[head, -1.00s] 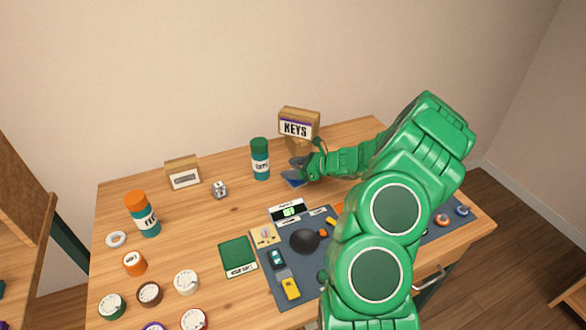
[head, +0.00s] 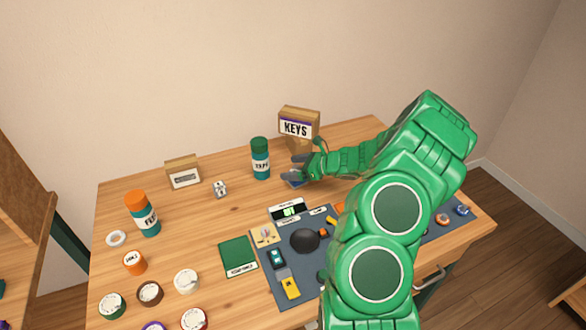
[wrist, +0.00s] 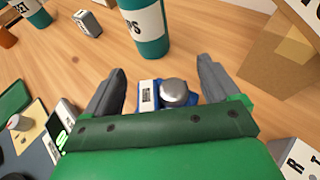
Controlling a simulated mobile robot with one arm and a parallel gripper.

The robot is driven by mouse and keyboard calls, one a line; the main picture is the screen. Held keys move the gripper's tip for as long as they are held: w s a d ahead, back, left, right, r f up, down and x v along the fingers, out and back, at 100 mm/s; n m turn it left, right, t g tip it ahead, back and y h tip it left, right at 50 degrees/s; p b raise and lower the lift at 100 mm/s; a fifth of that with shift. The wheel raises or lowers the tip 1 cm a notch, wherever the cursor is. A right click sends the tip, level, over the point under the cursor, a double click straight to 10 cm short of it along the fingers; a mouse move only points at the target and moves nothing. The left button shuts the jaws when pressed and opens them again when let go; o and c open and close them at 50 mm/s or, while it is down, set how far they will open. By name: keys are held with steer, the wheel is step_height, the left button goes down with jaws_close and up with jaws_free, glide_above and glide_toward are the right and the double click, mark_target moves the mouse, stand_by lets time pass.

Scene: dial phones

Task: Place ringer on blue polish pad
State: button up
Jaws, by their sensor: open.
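My gripper (wrist: 161,68) is open, with its two grey fingers apart on either side of a silver domed piece, which looks like the ringer (wrist: 174,92). The domed piece rests on the right part of a small blue pad (wrist: 147,107) with a white label. Neither finger visibly touches the dome. In the head view, my gripper (head: 296,170) is low over the back of the table, and the blue pad (head: 293,183) shows only partly beneath it. The dome is hidden there.
A teal bottle (head: 260,160) stands left of my gripper, and a cardboard KEYS box (head: 298,125) stands behind it. A dark work mat (head: 265,289) with phone parts lies in front. A green pad (head: 237,252) lies left of the mat. Bare wood (head: 205,230) is free at centre left.

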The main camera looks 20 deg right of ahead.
steer(key=v, duration=1.1)
steer(key=s+a+r+n+g+y, duration=0.1)
steer(key=s+a+r+n+g, duration=0.1)
steer(key=a+r+n, duration=0.4)
steer(key=s+a+r+n+g+y, duration=0.1)
steer(key=s+a+r+n+g, duration=0.15)
steer(key=a, duration=0.65)
steer(key=s+a+r+n+g+h, duration=0.2)
steer(key=s+a+r+n+g, duration=0.4)
steer(key=s+a, duration=0.4)
steer(key=s+a+r+n+h, duration=0.1)
steer(key=s+a+n+h, duration=0.1)
steer(key=s+n, duration=0.3)
steer(key=s+a+r+n+h, duration=0.2)
steer(key=s+a, duration=0.1)
steer(key=s, duration=0.5)
steer(key=s+d+n+h, duration=0.2)
steer(key=s, duration=0.4)
steer(key=s+d+r+n+h, duration=0.1)
steer(key=s+d+n+h, duration=0.2)
steer(key=s, duration=0.4)
steer(key=shift+d+r+g+h, duration=0.25)
steer(key=shift+d+g+h, duration=0.05)
steer(key=shift+g, duration=0.15)
steer(key=shift+n, duration=0.25)
